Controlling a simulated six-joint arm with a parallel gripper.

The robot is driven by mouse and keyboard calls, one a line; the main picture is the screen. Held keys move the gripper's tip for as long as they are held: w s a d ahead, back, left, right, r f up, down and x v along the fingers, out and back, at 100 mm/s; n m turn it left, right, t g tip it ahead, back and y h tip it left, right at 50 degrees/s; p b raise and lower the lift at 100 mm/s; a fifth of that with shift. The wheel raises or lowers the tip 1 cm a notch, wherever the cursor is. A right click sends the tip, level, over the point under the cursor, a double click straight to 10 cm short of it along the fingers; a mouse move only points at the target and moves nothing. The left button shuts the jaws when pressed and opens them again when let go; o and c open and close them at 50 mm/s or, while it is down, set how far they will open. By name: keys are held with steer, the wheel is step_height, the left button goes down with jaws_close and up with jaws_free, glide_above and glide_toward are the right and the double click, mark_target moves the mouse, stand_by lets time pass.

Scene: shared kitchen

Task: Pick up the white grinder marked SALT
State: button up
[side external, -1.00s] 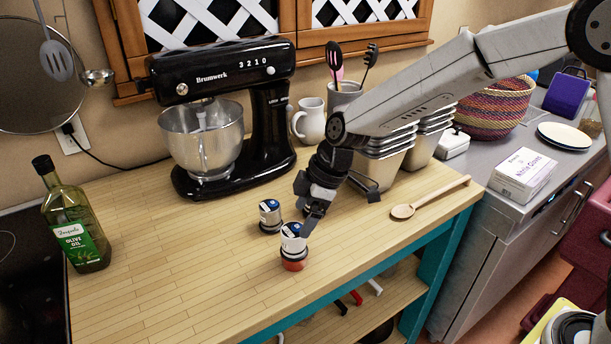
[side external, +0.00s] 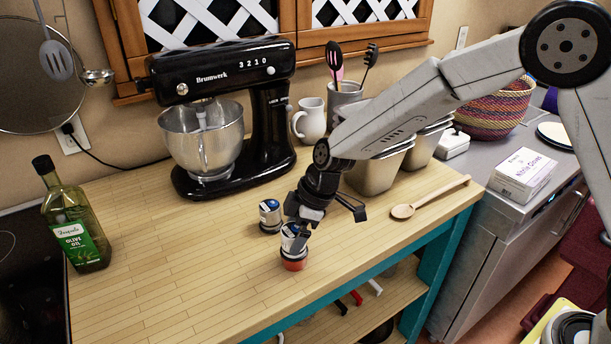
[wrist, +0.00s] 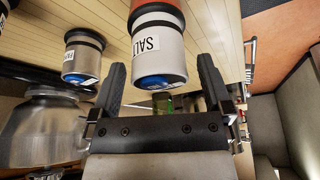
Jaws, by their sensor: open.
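The white grinder marked SALT (wrist: 158,44) has a blue cap and a red end. In the side external view it stands on the wooden worktop, its red base (side external: 293,265) showing and its upper part partly covered by a finger. My gripper (side external: 329,227) is open and empty, with one finger in front of the grinder's top and the other out to the right. In the wrist view, my gripper's fingers (wrist: 160,66) lie on either side of the grinder's capped end, with gaps visible; contact is not evident.
A steel grinder (side external: 270,217) with a blue top stands close by, left of and behind the SALT grinder; its label is hard to read. The black stand mixer (side external: 275,125) and metal tins (side external: 376,172) stand behind. A wooden spoon (side external: 430,198) lies right.

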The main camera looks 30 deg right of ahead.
steer(key=shift+x, duration=1.45)
steer(key=shift+w, duration=0.1)
jaws_close()
steer(key=shift+r, duration=0.1)
steer(key=shift+r, duration=0.15)
